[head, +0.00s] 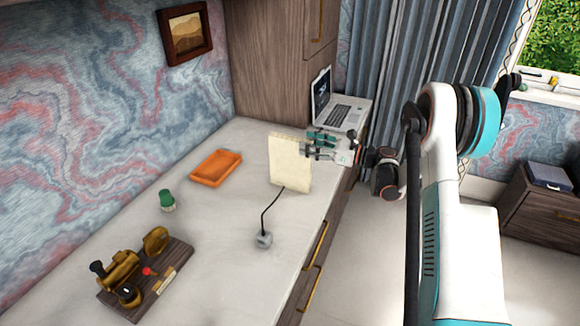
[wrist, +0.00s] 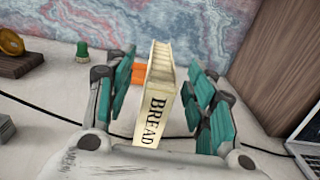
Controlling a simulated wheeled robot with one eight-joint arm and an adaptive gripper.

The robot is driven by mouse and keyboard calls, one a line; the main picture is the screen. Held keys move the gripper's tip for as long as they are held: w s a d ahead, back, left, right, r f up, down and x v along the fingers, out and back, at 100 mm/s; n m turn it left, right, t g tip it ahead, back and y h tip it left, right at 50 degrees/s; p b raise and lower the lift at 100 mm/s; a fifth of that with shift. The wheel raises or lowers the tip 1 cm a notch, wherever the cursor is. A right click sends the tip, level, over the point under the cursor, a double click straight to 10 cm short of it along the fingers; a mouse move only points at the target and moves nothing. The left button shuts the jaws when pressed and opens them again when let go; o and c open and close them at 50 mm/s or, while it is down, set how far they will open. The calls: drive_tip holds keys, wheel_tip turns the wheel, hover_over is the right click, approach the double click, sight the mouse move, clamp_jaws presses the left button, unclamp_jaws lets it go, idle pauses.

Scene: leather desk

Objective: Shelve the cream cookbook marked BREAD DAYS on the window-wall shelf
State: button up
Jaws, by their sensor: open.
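The cream cookbook (head: 290,165) stands upright on the pale desk, near its front edge. In the wrist view its cream spine (wrist: 152,118) faces me, with BREAD readable and the rest of the title hidden behind my gripper's body. My gripper (head: 309,147) is at the book's right side in the head view. In the wrist view its teal-padded fingers (wrist: 163,72) are open, one on each side of the book, with gaps showing. A low dark wood unit (head: 540,215) stands under the window at the far right; whether it is the shelf, I cannot tell.
An open laptop (head: 345,110) stands behind my gripper. An orange tray (head: 216,167), a green-topped item (head: 167,201) and a brass device on a wooden base (head: 140,275) are on the desk. A small grey block (head: 263,240) with a black cord is in front of the book.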

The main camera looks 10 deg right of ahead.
sight(290, 138)
drive_tip(key=shift+x, duration=1.25)
drive_tip(key=x, duration=0.1)
drive_tip(key=b+x, duration=0.1)
drive_tip(key=x, duration=0.1)
drive_tip(key=b+x, duration=0.1)
drive_tip(key=shift+w+a+f, duration=0.1)
drive_tip(key=shift+w+f, duration=0.15)
drive_tip(key=shift+f, duration=0.1)
drive_tip(key=shift+w+a+r+b, duration=0.1)
drive_tip(key=shift+w+a+b, duration=0.15)
drive_tip(key=shift+a+b, duration=0.05)
clamp_jaws()
